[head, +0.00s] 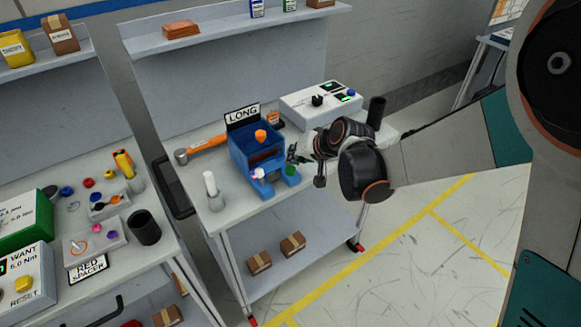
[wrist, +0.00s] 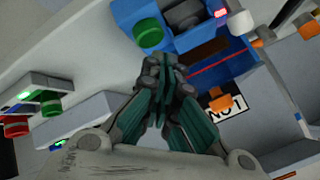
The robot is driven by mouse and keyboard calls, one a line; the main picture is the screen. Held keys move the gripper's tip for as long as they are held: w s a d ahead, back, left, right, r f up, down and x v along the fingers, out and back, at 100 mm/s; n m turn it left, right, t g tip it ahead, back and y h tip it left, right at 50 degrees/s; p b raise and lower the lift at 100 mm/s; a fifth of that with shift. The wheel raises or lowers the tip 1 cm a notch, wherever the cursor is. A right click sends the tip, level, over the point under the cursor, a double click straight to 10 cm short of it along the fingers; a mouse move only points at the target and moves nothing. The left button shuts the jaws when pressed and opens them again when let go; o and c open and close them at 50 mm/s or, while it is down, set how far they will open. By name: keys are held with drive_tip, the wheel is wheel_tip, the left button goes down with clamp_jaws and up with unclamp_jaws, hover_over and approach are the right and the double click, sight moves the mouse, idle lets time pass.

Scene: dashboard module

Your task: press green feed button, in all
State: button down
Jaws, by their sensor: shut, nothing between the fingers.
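The green button (head: 291,171) sits at the front right of a blue feeder (head: 240,160) on the middle cart. It also shows as a round green cap in the wrist view (wrist: 149,33), above my fingertips. My gripper (head: 292,158) is shut and empty, just behind and above the button in the head view. In the wrist view my gripper (wrist: 164,62) has its fingertips together, with a visible gap between them and the button. A white knob (head: 257,174) is at the feeder's front left. An orange part (head: 260,136) shows at the feeder's top.
A LONG sign (head: 242,113) stands behind the feeder. A white control box (head: 320,103) and a black cup (head: 376,112) are to the right. An orange-handled tool (head: 205,145) and a white bottle (head: 212,188) are to the left. The floor (head: 400,260) right of the cart is clear.

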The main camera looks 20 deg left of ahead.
sight(293, 167)
drive_tip(key=shift+r+p, duration=1.7)
drive_tip(key=shift+r, duration=0.85)
